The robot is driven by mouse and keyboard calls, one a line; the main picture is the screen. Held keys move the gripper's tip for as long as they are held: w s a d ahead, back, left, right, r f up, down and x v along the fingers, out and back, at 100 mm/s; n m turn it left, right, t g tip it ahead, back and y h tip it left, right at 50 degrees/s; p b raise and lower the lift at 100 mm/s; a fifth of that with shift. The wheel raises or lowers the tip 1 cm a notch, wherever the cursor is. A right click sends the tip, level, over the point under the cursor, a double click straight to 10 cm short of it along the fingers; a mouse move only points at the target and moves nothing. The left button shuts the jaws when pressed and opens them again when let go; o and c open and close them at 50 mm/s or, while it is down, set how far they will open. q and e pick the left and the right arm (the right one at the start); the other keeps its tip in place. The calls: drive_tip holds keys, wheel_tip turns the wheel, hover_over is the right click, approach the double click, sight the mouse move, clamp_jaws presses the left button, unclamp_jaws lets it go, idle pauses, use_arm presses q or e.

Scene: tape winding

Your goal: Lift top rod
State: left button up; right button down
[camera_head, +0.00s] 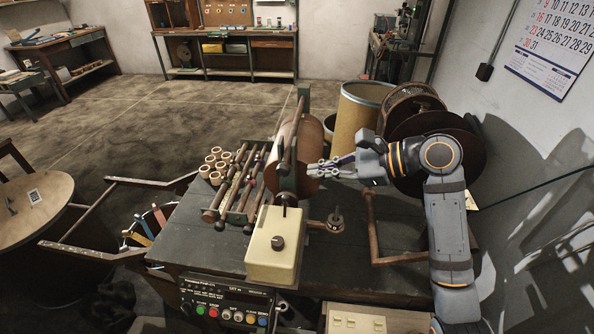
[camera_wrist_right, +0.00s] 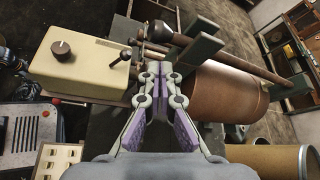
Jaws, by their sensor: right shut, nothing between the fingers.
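The top rod (camera_head: 292,137) is a thin dark brown bar lying lengthwise above a brown roller (camera_head: 311,137), between green-grey end uprights. In the right wrist view the rod (camera_wrist_right: 235,62) runs from the upper middle to the right, above the roller (camera_wrist_right: 225,92). My right gripper (camera_head: 314,168) reaches in from the right, its fingertips near the front end of the roller. In the right wrist view my right gripper (camera_wrist_right: 158,70) is shut and empty, its tips close to the winder's front fittings. I cannot tell whether they touch. The left gripper is out of view.
A cream motor box (camera_head: 274,246) with a knob stands in front of the roller. A crank (camera_head: 334,221) sticks out on its right. A rack of rods (camera_head: 238,185) lies left. A tan drum (camera_head: 357,115) stands behind. A button panel (camera_head: 226,302) is at the front.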

drive_tip(key=shift+p+x, duration=0.3)
drive_tip(key=shift+x, duration=2.65)
drive_tip(key=shift+r, duration=0.1)
